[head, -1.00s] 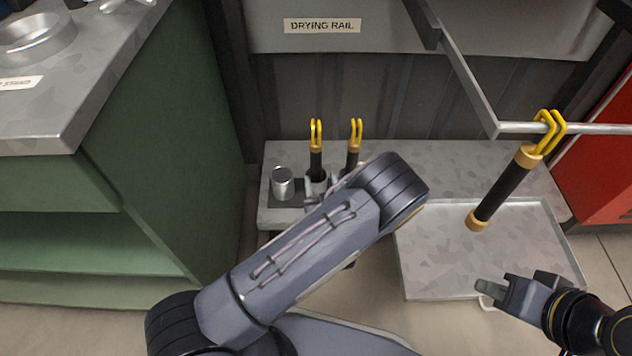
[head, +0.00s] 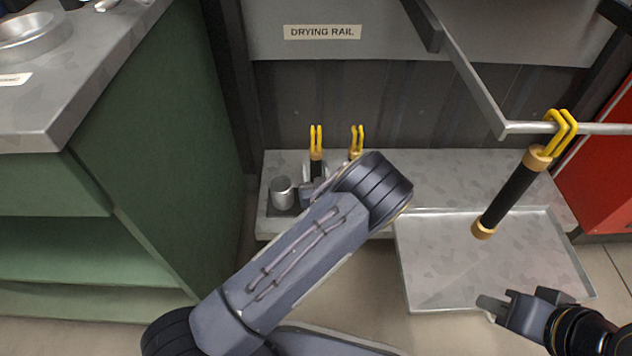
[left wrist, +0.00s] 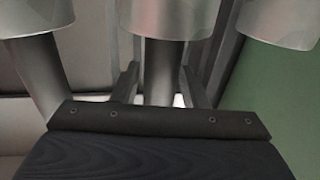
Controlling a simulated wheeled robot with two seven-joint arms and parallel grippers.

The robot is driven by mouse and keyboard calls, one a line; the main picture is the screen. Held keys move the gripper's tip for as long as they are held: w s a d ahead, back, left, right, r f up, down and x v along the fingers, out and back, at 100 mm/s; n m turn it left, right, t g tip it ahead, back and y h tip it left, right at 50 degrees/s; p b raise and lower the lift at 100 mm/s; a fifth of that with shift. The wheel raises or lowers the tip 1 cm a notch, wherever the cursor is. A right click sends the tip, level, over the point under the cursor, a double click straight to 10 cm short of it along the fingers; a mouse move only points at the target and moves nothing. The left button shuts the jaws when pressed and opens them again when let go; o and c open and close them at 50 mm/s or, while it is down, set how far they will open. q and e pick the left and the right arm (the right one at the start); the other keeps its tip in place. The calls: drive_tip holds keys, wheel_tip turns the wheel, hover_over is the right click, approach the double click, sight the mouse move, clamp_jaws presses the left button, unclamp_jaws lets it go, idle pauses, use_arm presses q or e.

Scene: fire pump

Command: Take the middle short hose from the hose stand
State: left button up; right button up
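The hose stand (head: 286,225) is low against the back wall, with silver cups. The middle short hose (head: 316,168), dark with a yellow double loop on top, stands upright in it. Another short hose (head: 357,142) stands to its right, mostly hidden by my left arm. The left cup (head: 282,193) is empty. My left gripper (head: 314,190) is at the middle hose, partly hidden by my forearm. In the left wrist view its fingers (left wrist: 160,80) are open on either side of the middle hose (left wrist: 160,75), with narrow gaps. My right gripper (head: 492,306) is low at the right, apart from the hoses.
A third hose (head: 508,200) hangs by yellow loops from a metal rail (head: 600,129) at the right, above a grey tray (head: 440,285). A green cabinet (head: 170,150) stands left of the stand, and a red cabinet (head: 605,180) is at the far right.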

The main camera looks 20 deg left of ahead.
use_arm(q)
clamp_jaws()
drive_tip(key=shift+r, duration=0.1)
